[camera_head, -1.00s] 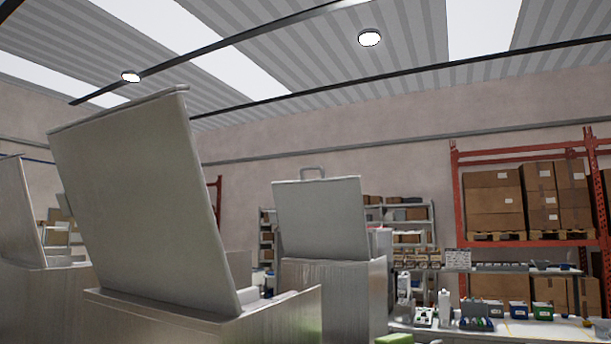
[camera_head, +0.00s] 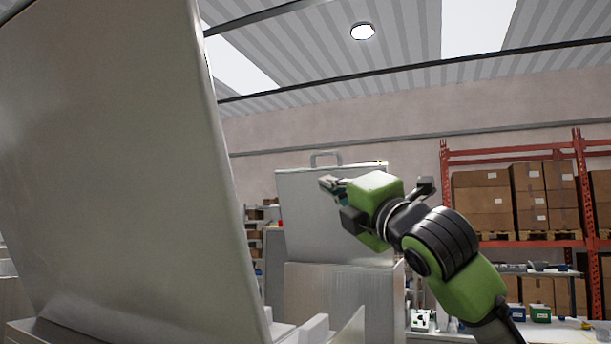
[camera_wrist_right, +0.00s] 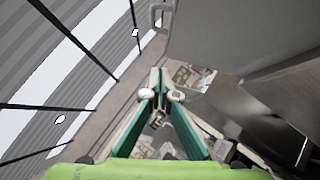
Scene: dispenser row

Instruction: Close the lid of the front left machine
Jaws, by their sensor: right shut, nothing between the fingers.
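A large grey metal lid (camera_head: 110,150) stands raised on the nearest machine at the left of the head view. Its lower body (camera_head: 70,332) shows only as a strip at the bottom. My right gripper (camera_head: 328,184) is shut and empty, right of this lid and apart from it in the picture, pointing left. The shut fingers also show in the right wrist view (camera_wrist_right: 160,95). A grey panel with a handle (camera_wrist_right: 240,35) fills the upper right there; I cannot tell which machine it belongs to. My left gripper is out of view.
A second machine (camera_head: 335,290) stands behind my right arm, its handled lid (camera_head: 305,225) also raised. Red racking (camera_head: 510,155) with cardboard boxes (camera_head: 485,205) stands at the far right. A worktop with small bins (camera_head: 541,313) lies at the lower right.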

